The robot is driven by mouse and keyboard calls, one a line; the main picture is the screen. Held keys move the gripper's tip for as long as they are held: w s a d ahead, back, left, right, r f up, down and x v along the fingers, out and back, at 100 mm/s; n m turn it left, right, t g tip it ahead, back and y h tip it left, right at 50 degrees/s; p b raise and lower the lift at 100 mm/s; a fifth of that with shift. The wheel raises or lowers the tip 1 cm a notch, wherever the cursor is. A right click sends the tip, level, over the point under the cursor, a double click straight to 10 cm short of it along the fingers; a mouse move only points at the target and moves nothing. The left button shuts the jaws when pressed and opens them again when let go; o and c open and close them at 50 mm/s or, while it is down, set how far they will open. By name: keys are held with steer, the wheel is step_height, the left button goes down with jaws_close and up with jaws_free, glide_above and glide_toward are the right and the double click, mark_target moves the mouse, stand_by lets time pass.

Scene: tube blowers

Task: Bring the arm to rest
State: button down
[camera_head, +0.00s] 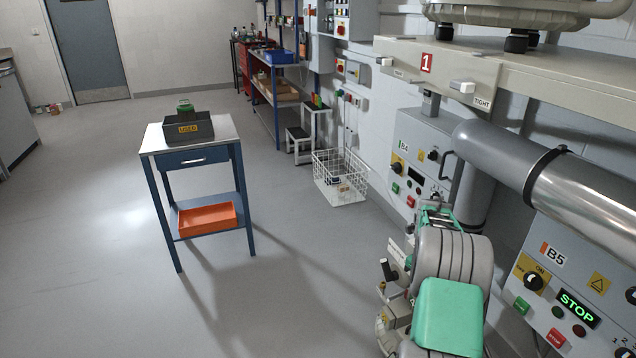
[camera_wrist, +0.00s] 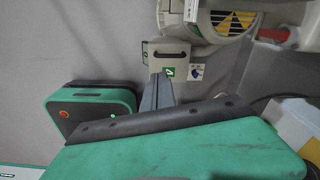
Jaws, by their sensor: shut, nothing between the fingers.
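My gripper (camera_wrist: 163,85) shows in the wrist view, where its two grey fingers lie together with nothing between them. My arm (camera_head: 450,305), with grey links and green covers, is folded at the lower right of the head view, in front of the control panels. In that view I cannot clearly make out the fingertips. In the wrist view a pale machine part (camera_wrist: 205,30) with a yellow and black striped opening lies beyond the fingers. I cannot tell the gap between them.
The B5 panel (camera_head: 555,254) and B4 panel (camera_head: 404,146) line the right wall, with a large grey pipe (camera_head: 520,160) close to my arm. A blue table (camera_head: 151,138) bears a dark bin (camera_head: 188,129). A wire basket (camera_head: 340,178) stands by the wall. Floor is clear left.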

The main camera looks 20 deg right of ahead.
steer(key=s+a+r+n+t+p, duration=0.1)
steer(key=a+r+n+p, duration=0.7)
steer(key=r, duration=0.6)
steer(key=a+r+n+t+p, duration=0.1)
steer(key=a+r+n+p, duration=0.35)
steer(key=a+r, duration=0.75)
steer(key=s+a+r+n+t+p, duration=0.1)
steer(key=s+a+r+n+p, duration=1)
steer(key=s+a+r+n, duration=0.4)
steer(key=a+n, duration=0.1)
steer(key=n, duration=0.4)
steer(key=shift+s+r+n+t, duration=0.2)
steer(key=shift+n+t, duration=0.15)
steer(key=shift+t, duration=0.05)
